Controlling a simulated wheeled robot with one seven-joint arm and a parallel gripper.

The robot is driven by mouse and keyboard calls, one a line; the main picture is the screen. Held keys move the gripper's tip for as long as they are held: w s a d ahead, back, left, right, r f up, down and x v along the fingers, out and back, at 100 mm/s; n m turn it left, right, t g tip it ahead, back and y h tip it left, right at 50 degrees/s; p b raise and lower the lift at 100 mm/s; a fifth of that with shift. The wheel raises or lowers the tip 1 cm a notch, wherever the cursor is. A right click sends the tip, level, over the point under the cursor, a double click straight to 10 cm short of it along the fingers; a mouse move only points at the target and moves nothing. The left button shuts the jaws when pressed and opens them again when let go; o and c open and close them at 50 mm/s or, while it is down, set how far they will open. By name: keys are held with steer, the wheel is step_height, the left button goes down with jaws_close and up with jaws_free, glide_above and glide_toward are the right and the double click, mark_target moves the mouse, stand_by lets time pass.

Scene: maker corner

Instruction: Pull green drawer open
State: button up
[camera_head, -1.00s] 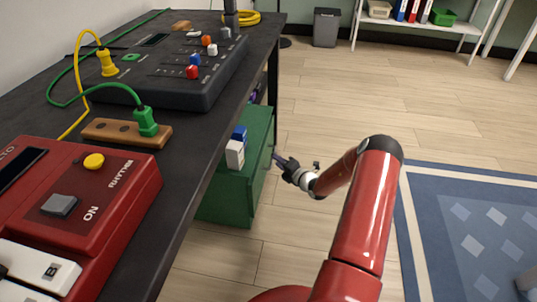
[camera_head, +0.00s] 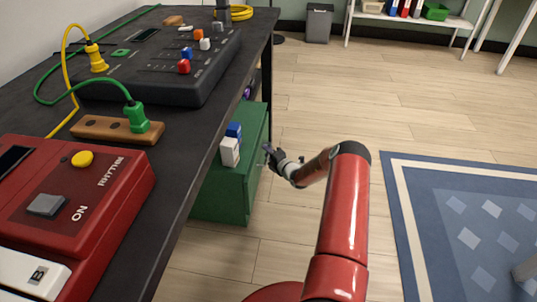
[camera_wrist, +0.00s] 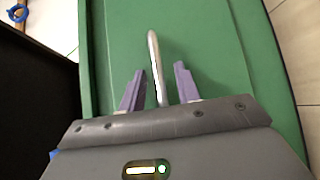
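The green drawer cabinet (camera_head: 232,190) stands on the floor beside the dark table, partly hidden by the tabletop. Its green drawer front (camera_wrist: 200,40) fills most of the wrist view, with a silver bar handle (camera_wrist: 154,62) on it. My gripper (camera_wrist: 158,90) is open, with one purple finger on each side of the handle. A gap shows between the handle and each finger. In the head view my gripper (camera_head: 268,150) is at the cabinet's right-hand face, small and dark there.
A white block (camera_head: 230,152) and a blue block (camera_head: 234,131) stand on top of the cabinet. The dark table (camera_head: 190,150) overhangs it, carrying a red device (camera_head: 110,215) and a black mixer (camera_head: 165,85). Wooden floor (camera_head: 325,110) to the right is clear up to the blue rug (camera_head: 450,190).

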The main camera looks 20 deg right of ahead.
steer(key=shift+c, duration=0.2)
jaws_close()
steer(key=s+d+b, duration=0.2)
steer(key=s+d, duration=0.5)
steer(key=d, duration=0.3)
steer(key=s+d+b, duration=0.1)
steer(key=s+d, duration=0.5)
steer(key=d, duration=0.4)
steer(key=shift+s+b, duration=0.35)
steer(key=shift+b, duration=0.05)
steer(key=shift+d, duration=0.1)
steer(key=shift+o, duration=0.2)
jaws_free()
steer(key=p+v, duration=0.1)
steer(key=v, duration=0.6)
steer(key=shift+s, duration=0.4)
